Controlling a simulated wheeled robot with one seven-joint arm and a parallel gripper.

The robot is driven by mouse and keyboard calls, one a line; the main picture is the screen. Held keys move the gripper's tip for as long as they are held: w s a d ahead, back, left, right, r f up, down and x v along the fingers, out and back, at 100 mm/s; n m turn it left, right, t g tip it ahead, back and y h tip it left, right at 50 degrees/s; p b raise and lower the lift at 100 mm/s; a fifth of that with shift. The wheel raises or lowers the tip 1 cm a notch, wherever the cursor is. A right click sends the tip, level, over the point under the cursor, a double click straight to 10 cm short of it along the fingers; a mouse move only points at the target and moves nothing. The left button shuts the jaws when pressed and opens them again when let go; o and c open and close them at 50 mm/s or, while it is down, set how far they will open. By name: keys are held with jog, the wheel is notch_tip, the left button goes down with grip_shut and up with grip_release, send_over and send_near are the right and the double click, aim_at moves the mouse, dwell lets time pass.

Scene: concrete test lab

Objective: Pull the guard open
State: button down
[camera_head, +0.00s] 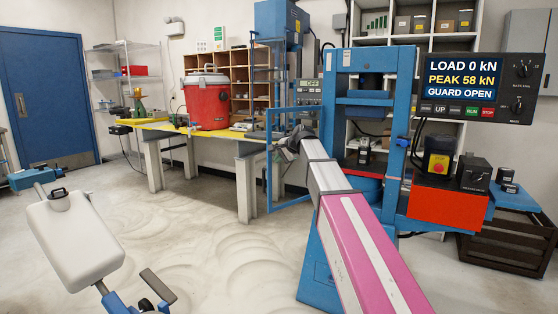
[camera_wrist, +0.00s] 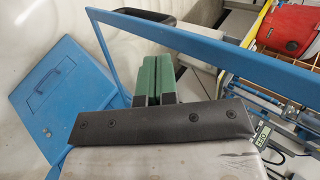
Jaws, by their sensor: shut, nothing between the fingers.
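The guard is a blue door frame (camera_head: 268,180) at the left side of the blue press (camera_head: 340,120). It stands swung out from the press, and the press screen (camera_head: 461,78) reads GUARD OPEN. In the wrist view the guard's blue bar (camera_wrist: 215,47) crosses above my fingers, and another bar runs down at the left. My gripper (camera_head: 290,146) is beside the guard; its green fingers (camera_wrist: 152,78) are shut with nothing between them. They appear against the frame's opening; whether they touch it I cannot tell. My arm hides part of the press.
A workbench (camera_head: 248,148) with a red drum (camera_head: 206,100) stands behind the guard. A white container (camera_head: 75,240) is at the lower left. Left-centre floor is clear.

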jog(key=s+d+r, duration=0.7)
jog(key=s, duration=0.2)
jog(key=s+d+f+n+g+h, duration=0.1)
jog(key=s+d+f, duration=0.15)
jog(key=f, duration=0.75)
jog(key=s+d+f+n+g+h, duration=0.15)
jog(key=s+f, duration=0.25)
jog(key=f, duration=0.6)
jog(key=s+d+f+n+h, duration=0.1)
jog(key=s+d+f, duration=0.15)
jog(key=f, duration=0.75)
jog(key=s+d+f+n+g+h, duration=0.1)
jog(key=s+d+f+n+g, duration=0.1)
jog(key=s+f, duration=0.6)
jog(key=s+d+f+n+g+h, duration=0.1)
jog(key=s+d+f+n+h, duration=0.1)
jog(key=s+f, duration=0.6)
notch_tip(320, 180, down, 3)
jog(key=shift+s+d+f+n+g, duration=0.2)
jog(key=shift+s+d+n+g, duration=0.2)
jog(key=shift+d, duration=0.2)
